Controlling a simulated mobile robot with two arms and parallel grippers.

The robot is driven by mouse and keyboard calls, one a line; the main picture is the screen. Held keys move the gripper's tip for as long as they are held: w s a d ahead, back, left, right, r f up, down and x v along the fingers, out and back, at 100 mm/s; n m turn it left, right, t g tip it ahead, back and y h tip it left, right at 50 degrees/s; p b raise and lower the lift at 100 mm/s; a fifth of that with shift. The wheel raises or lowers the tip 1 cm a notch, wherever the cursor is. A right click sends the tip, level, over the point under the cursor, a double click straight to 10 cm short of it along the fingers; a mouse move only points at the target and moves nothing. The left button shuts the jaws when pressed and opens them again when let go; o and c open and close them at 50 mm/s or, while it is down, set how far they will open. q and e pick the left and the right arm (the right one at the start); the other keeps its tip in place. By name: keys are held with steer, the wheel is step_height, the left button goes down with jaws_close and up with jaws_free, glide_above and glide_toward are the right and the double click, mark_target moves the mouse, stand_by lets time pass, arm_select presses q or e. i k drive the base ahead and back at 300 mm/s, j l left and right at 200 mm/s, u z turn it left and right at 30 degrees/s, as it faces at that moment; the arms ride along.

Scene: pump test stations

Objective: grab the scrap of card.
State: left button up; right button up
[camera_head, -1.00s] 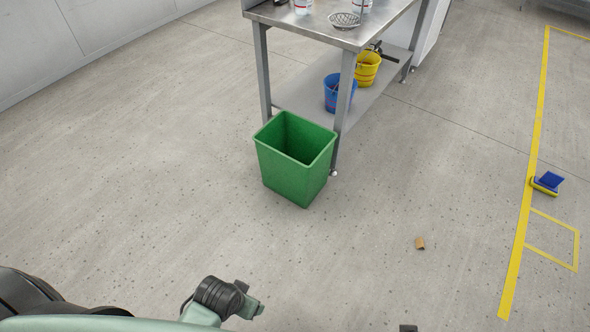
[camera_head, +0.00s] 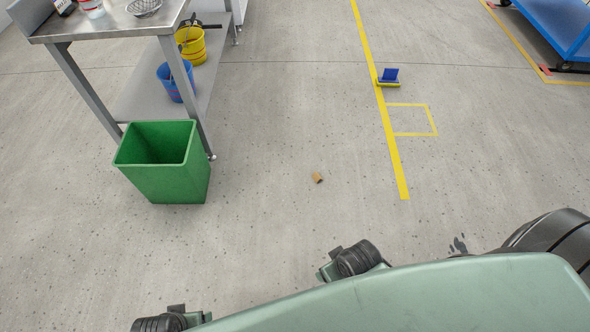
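The scrap of card (camera_head: 317,178) is a small brown piece lying on the bare grey floor near the middle of the view. It is to the right of the green bin, apart from it, and left of the yellow floor line. I cannot make out either gripper. Only green and black parts of my own body show along the bottom and lower right, well short of the card. Nothing covers the card.
A green open bin (camera_head: 182,183) stands at the corner of a metal table (camera_head: 118,24). Blue (camera_head: 174,84) and yellow (camera_head: 192,45) buckets are on its lower shelf. A blue and yellow brush (camera_head: 389,77) lies by the yellow line (camera_head: 391,150). Floor around the card is clear.

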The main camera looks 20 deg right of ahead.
mark_target(316, 176)
steer(key=i+l+z, duration=0.15)
steer(key=i+z, duration=0.3)
steer(key=i, duration=0.55)
